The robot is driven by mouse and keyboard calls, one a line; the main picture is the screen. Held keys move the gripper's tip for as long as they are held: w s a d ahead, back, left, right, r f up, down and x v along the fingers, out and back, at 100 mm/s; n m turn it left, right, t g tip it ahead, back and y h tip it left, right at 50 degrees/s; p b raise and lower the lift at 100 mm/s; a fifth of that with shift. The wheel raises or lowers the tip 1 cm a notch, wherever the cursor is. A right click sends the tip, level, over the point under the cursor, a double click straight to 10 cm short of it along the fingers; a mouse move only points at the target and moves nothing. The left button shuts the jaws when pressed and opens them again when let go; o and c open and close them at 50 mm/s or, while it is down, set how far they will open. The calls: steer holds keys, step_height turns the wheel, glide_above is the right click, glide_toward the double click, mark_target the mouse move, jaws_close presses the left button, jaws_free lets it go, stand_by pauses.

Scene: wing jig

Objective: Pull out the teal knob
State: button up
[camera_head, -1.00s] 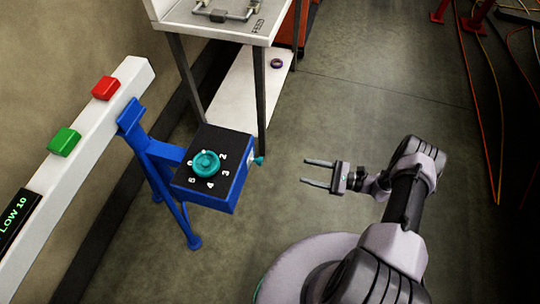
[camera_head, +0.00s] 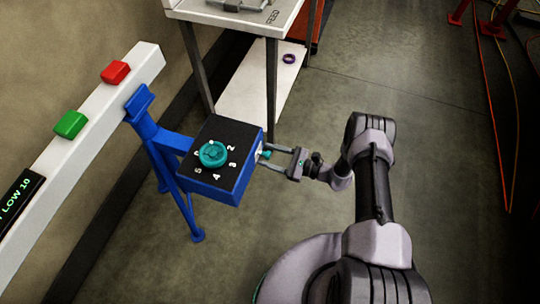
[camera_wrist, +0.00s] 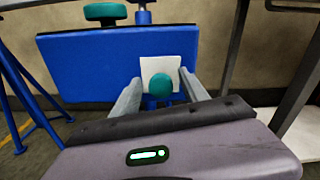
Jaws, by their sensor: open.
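A blue box (camera_head: 208,191) with a black top stands on a blue stand. A small teal knob (camera_head: 266,154) sticks out of its right side; in the wrist view the knob (camera_wrist: 162,87) shows in front of a white plate on the box face. A larger teal dial (camera_head: 213,153) with numbers around it sits on the box top. My gripper (camera_head: 273,161) is open, level with the side knob. Its fingers lie on either side of the knob, and the wrist view (camera_wrist: 158,92) shows gaps on both sides. I cannot tell if either finger touches it.
A white rail (camera_head: 98,106) with a red button (camera_head: 115,72) and a green button (camera_head: 70,124) runs along the left. A white-topped table (camera_head: 205,11) stands behind the box, its leg close beyond my gripper.

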steer(key=shift+c, duration=0.4)
jaws_close()
stand_by(0.9)
